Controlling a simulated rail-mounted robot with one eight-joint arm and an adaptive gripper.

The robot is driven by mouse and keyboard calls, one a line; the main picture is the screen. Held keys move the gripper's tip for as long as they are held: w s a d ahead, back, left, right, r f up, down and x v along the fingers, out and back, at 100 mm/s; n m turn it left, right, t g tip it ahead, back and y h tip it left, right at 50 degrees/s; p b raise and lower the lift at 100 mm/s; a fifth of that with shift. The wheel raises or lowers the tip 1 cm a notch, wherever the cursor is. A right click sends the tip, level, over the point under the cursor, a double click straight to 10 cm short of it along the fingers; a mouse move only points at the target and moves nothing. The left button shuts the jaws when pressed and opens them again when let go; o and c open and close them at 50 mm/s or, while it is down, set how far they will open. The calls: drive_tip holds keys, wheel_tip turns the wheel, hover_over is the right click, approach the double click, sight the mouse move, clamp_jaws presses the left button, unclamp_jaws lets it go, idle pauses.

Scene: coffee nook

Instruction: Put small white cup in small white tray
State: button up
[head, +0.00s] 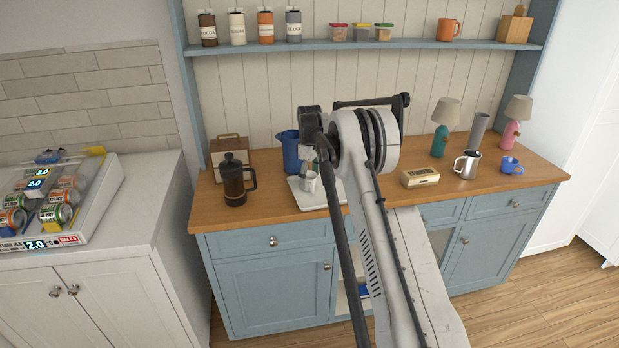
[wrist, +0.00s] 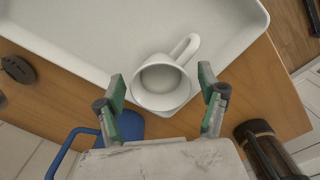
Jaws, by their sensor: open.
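The small white cup (wrist: 155,82) is upright at the near corner of the small white tray (wrist: 100,38) in the wrist view, its handle pointing up and right. Its base is hidden, so contact with the tray floor cannot be seen. My gripper (wrist: 161,82) is open, with one green-padded finger on each side of the cup and gaps between. In the head view, the cup (head: 311,182) shows over the tray (head: 312,203), left of my arm. The gripper fingers are not clear there.
A blue pitcher (head: 290,152) stands behind the tray, and a French press (head: 234,180) stands to its left. A small box (head: 420,177), metal jug (head: 467,165) and blue mug (head: 511,165) stand right of my arm. The tray's interior otherwise looks empty.

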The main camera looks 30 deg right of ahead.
drive_tip(key=shift+r, duration=0.15)
wheel_tip(320, 180, up, 12)
drive_tip(key=s+a+r+m+t, duration=0.2)
drive_tip(key=s+a+r, duration=0.6)
drive_tip(key=s+r, duration=0.15)
drive_tip(key=s+a+r+m+t, duration=0.1)
drive_tip(key=s+a+r, duration=0.75)
drive_tip(key=s, duration=0.25)
drive_tip(key=s+a+m+t, duration=0.1)
drive_tip(key=s+a, duration=0.2)
drive_tip(key=s, duration=0.5)
drive_tip(key=s+a+m+t, duration=0.1)
drive_tip(key=s+a, duration=0.1)
drive_tip(key=s, duration=0.5)
drive_tip(key=s+a+f+m+t, duration=0.1)
drive_tip(key=s+a+f, duration=0.1)
drive_tip(key=s+f, duration=0.3)
drive_tip(key=s+a+f+m+t, duration=0.1)
drive_tip(key=s+f, duration=0.4)
drive_tip(key=s, duration=0.5)
drive_tip(key=shift+s+a+b, duration=0.2)
drive_tip(key=shift+a+b, duration=0.15)
drive_tip(key=shift+a, duration=0.2)
